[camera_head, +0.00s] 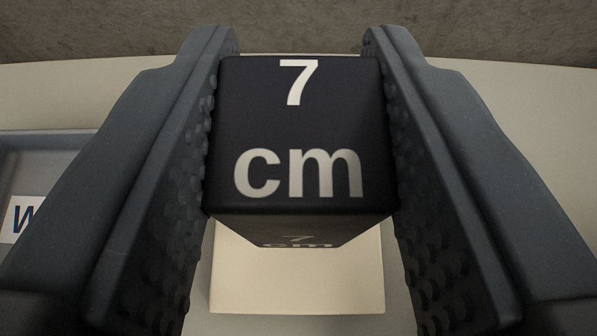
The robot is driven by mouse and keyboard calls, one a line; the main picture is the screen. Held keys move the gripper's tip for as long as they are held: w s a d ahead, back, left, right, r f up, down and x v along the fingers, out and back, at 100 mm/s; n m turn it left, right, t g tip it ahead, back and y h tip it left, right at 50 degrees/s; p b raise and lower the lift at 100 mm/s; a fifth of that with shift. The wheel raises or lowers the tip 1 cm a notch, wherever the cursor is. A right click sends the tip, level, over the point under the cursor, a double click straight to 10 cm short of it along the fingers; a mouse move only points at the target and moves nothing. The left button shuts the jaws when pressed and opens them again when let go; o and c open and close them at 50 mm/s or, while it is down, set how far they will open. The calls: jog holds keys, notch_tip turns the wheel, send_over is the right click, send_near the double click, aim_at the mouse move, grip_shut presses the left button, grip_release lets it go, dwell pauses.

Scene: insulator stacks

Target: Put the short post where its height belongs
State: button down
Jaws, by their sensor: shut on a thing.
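A black post (300,135) marked "7 cm" in white is held between the two dark, studded fingers of my gripper (300,130). The marking shows on its large face and again on the narrow face below. My gripper is shut on it, with a finger touching each side. A cream square block or pad (297,285) shows below the post in the picture. The post hides its upper part, and I cannot tell whether the post touches it.
A grey-blue tray (45,140) stands at the left edge with a white label (22,218) starting with "W"; the finger hides the rest. The pale table surface (480,85) looks clear at upper right. A brown textured floor or wall (300,25) lies beyond its edge.

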aim_at(301, 237)
jog(key=shift+f+b, duration=0.7)
jog(key=shift+f, duration=1.05)
jog(key=shift+f, duration=0.15)
jog(key=c, duration=1)
grip_release()
jog(key=shift+c, duration=0.2)
jog(key=p+v, duration=0.3)
jog(key=v, duration=0.9)
jog(key=shift+s, duration=0.1)
